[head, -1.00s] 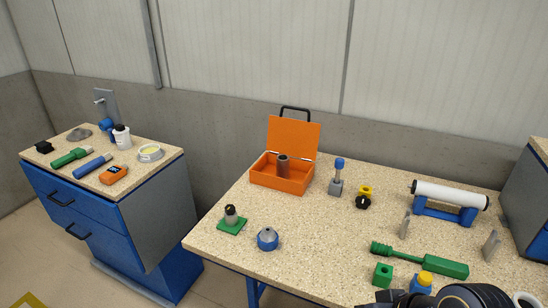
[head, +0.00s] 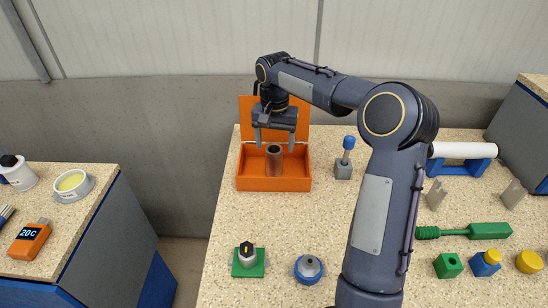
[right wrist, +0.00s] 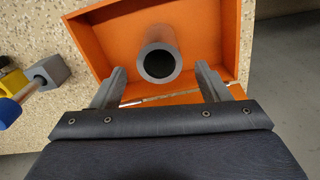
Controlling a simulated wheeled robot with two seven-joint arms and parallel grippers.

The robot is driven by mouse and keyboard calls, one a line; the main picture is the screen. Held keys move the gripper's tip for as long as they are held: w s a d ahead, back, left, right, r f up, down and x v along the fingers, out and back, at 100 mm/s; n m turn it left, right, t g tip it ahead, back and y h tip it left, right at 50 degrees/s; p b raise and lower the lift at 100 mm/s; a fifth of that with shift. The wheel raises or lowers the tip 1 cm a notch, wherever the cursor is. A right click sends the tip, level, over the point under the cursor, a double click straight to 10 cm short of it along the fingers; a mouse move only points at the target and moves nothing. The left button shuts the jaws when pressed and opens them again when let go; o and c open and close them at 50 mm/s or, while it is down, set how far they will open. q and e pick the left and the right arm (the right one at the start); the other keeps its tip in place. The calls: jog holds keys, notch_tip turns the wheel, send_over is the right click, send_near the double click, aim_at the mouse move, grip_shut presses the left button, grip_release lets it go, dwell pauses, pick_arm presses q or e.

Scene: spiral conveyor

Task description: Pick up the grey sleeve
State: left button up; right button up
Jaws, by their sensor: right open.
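The grey sleeve (head: 274,160) is a hollow dark-grey cylinder standing upright in the open orange box (head: 275,184). In the right wrist view the sleeve (right wrist: 159,54) shows its round open end, and the orange box (right wrist: 100,45) surrounds it. My right gripper (head: 275,146) is above the box, fingers pointing down, open and empty. In the right wrist view its two fingertips (right wrist: 161,76) lie to either side of the sleeve's near edge, with gaps on both sides. I cannot tell the exact height between fingertips and sleeve. My left gripper is not in view.
The box's raised lid (head: 246,112) stands behind my gripper. A grey block with a blue-topped pin (head: 343,170) stands right of the box. A green plate with a fitting (head: 247,262) and a blue domed part (head: 308,269) lie in front. The bench between is clear.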

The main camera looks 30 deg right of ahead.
aim_at(274, 163)
jog(key=f, duration=0.7)
jog(key=shift+s+a+f, duration=0.1)
jog(key=shift+s+a, duration=0.25)
jog(key=shift+c, duration=0.3)
jog(key=c, duration=1.1)
